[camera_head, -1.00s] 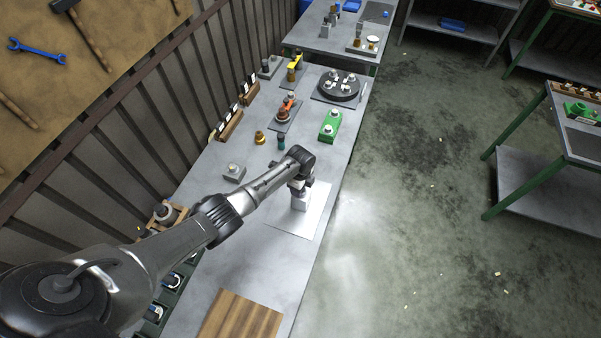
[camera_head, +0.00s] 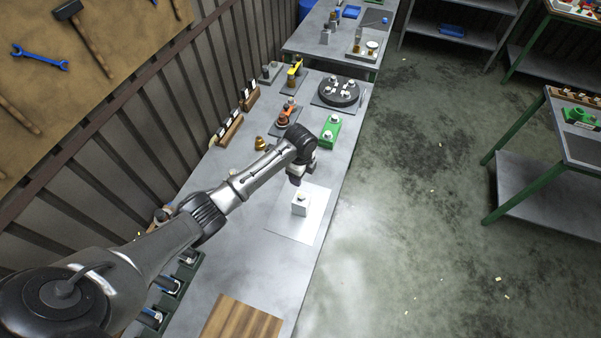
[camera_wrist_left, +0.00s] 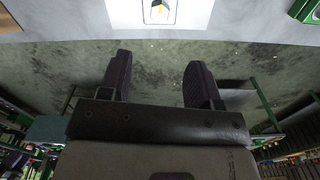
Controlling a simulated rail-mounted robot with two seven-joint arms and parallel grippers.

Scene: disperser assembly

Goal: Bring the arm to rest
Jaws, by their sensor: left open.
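My left arm reaches in from the left over the workbench (camera_head: 250,250) in the head view. My left gripper (camera_head: 296,180) hangs above the bench, behind and above a white block (camera_head: 300,207) on a pale sheet (camera_head: 296,232). In the left wrist view my left gripper (camera_wrist_left: 158,80) is open, with nothing between its two dark fingers. My right gripper is not in view.
A green block (camera_head: 330,132), a round black fixture (camera_head: 340,92) and an orange-and-black device (camera_head: 287,115) stand farther along the bench. A wooden board (camera_head: 242,318) lies at the near end. A slatted wall borders the left side.

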